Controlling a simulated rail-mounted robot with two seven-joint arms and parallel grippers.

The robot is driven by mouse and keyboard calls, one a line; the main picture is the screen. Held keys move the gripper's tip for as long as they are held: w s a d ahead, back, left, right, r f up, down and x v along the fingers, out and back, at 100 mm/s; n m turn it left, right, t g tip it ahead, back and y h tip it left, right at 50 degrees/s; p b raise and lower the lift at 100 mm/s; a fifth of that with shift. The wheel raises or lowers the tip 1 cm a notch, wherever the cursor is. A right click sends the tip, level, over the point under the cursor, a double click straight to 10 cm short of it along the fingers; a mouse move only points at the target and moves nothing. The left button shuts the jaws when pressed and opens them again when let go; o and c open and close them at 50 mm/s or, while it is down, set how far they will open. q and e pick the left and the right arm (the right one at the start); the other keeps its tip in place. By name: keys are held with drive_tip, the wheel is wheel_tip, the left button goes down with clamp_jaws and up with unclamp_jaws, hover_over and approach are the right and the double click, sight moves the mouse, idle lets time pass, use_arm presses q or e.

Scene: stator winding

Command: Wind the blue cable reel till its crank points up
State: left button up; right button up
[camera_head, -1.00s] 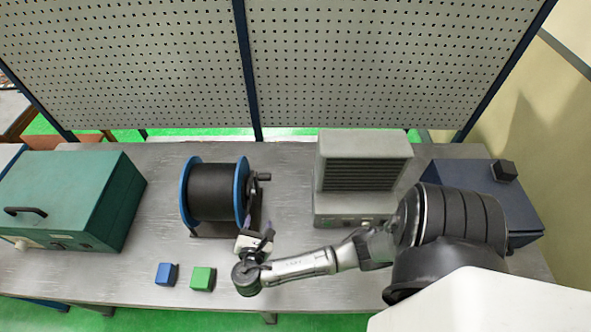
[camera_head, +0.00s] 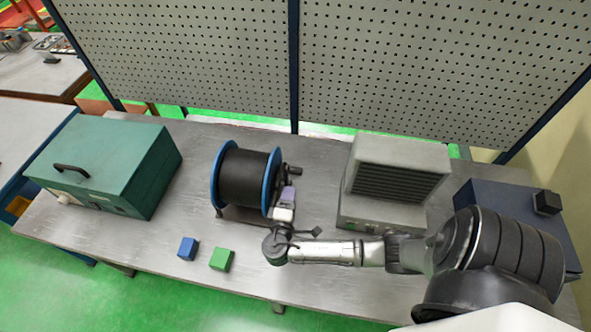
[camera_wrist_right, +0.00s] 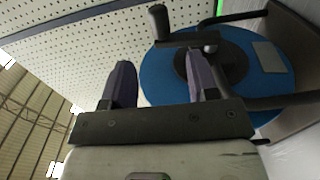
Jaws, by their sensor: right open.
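The blue cable reel (camera_head: 217,182) stands on the bench, with blue flanges and a black cable drum. Its black crank (camera_head: 292,170) is on the right side. In the right wrist view the reel's flange (camera_wrist_right: 165,78) is nearly face-on. There the crank (camera_wrist_right: 182,40) runs left from near the hub, away from the bench side, so it looks roughly upward; its exact angle is unclear. My right gripper (camera_head: 287,197) is beside the right flange, just in front of the crank. In the wrist view its purple-grey fingers (camera_wrist_right: 160,70) are apart with nothing visibly clamped. My left gripper is not in view.
A green case (camera_head: 105,165) is at left; a blue cube (camera_head: 187,248) and a green cube (camera_head: 221,260) lie at the front. A grey vented unit (camera_head: 398,180) and a dark blue box (camera_head: 530,215) stand at right. A pegboard (camera_head: 400,70) rises behind.

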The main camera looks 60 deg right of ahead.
sight(295, 174)
drive_tip(key=p+x, duration=0.1)
drive_tip(key=x, duration=0.9)
drive_tip(key=shift+w+d+p, duration=0.1)
drive_tip(key=shift+d+p, duration=0.2)
drive_tip(key=shift+p, duration=0.05)
drive_tip(key=shift+c, duration=0.5)
drive_tip(key=c, duration=0.3)
clamp_jaws()
